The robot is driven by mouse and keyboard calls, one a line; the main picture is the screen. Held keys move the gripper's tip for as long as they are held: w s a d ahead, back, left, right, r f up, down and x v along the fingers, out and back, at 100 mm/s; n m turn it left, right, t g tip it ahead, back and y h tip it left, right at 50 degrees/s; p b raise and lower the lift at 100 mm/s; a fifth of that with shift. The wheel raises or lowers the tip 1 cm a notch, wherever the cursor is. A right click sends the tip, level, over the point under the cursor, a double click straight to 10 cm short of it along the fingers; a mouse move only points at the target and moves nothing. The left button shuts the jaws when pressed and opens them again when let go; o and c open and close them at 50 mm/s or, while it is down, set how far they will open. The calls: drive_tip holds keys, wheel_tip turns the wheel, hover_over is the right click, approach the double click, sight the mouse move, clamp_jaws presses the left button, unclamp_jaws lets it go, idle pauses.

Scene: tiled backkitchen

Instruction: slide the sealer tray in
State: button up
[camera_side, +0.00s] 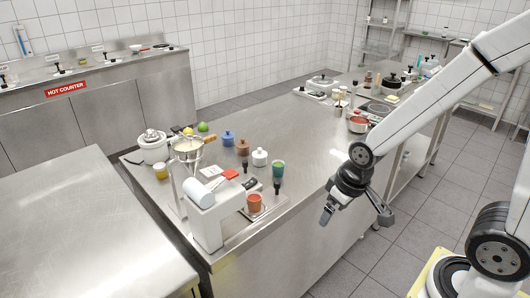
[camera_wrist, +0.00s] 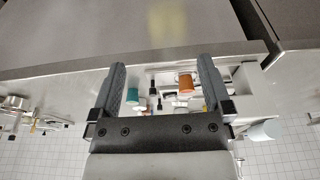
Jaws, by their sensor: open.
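The sealer (camera_side: 208,222) is a white machine with a film roll, standing at the near left end of the steel counter. An orange-red cup (camera_side: 254,204) sits at its right side, on what looks like the pulled-out sealer tray (camera_side: 267,210); the tray's edges are small and hard to make out. In the wrist view the orange cup (camera_wrist: 186,84) shows between the fingers, farther off. My gripper (camera_side: 356,219) is open and empty, beyond the counter's right edge, to the right of the sealer and apart from it. Its two fingers (camera_wrist: 160,68) are spread in the wrist view.
A teal cup (camera_side: 278,169) stands behind the orange cup, also seen in the wrist view (camera_wrist: 132,95). Small lidded jars (camera_side: 260,157), a red-marked item (camera_side: 230,174) and a pot (camera_side: 153,146) crowd the counter behind the sealer. The counter's middle (camera_side: 310,135) has free room.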

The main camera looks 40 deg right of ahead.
drive_tip(key=c, duration=0.4)
drive_tip(key=shift+w, duration=0.15)
drive_tip(key=shift+c, duration=0.3)
drive_tip(key=n+g, duration=0.3)
drive_tip(key=n, duration=0.6)
hover_over(277, 182)
drive_tip(key=shift+r, duration=0.25)
drive_tip(key=shift+f, duration=3.9)
